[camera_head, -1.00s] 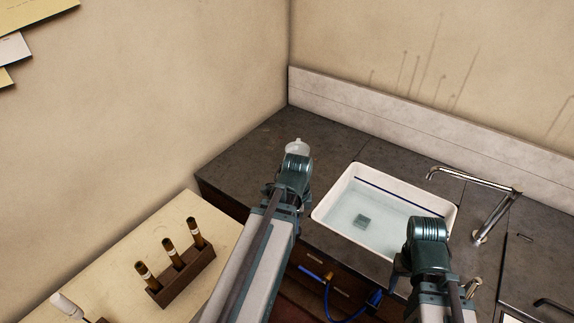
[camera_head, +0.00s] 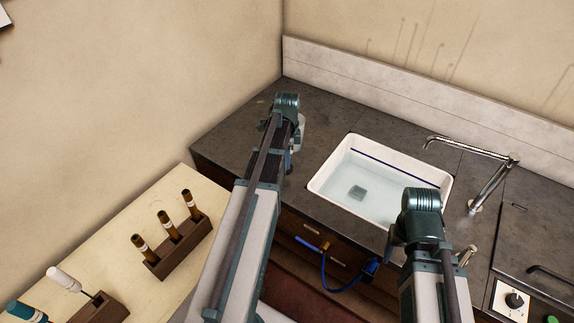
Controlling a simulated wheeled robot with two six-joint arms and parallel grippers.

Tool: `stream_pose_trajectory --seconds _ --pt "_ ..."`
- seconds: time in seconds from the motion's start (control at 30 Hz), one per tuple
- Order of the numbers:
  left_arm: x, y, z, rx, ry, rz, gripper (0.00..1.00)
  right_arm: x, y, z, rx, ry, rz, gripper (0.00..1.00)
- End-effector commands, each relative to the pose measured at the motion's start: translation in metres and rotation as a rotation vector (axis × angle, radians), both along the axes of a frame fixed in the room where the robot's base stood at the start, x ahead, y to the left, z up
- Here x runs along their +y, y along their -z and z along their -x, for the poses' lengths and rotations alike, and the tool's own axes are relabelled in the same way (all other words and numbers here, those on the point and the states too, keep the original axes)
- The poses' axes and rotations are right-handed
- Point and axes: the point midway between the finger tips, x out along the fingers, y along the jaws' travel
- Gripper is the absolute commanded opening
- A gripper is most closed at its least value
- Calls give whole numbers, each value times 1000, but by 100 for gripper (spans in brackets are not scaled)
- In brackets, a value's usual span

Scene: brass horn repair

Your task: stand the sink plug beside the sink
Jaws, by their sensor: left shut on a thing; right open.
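The white sink (camera_head: 330,177) is set in the dark counter and holds clear water, with a square drain at its bottom. My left gripper (camera_head: 291,150) is over the counter to the left of the sink, pointing down. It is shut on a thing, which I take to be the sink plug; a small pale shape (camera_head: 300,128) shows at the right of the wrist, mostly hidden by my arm. I cannot tell whether it touches the counter. My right gripper (camera_head: 393,245) is open near the sink's front right edge, its fingertips partly hidden by my arm.
A chrome tap (camera_head: 488,185) stands right of the sink. The counter (camera_head: 240,140) is bare to the left of the sink. Wooden racks (camera_head: 180,250) with upright handled tools stand on a pale table at the lower left. A blue hose (camera_head: 335,285) hangs below the sink.

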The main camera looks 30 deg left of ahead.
Motion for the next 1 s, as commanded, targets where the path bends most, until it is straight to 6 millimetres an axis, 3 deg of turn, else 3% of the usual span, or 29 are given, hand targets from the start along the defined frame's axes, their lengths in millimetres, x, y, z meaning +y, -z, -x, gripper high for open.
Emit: stream_pose_trajectory --seconds 0.07,0.3,0.77,0.8,0.93,1.0 --pt "7 2 -11 0 -1 0 0 0 2 0 0 0 0 60" --pt "5 37 -7 0 0 0 0 0 37 0 0 1 0 60" --pt "4 41 -6 0 0 0 0 0 41 0 0 1 0 60" --pt "4 39 -6 0 0 0 34 0 39 0 0 1 0 60" --pt "4 39 -6 0 0 0 56 0 39 0 0 1 0 60" --pt "4 39 -6 0 0 0 56 0 39 0 0 1 0 60"
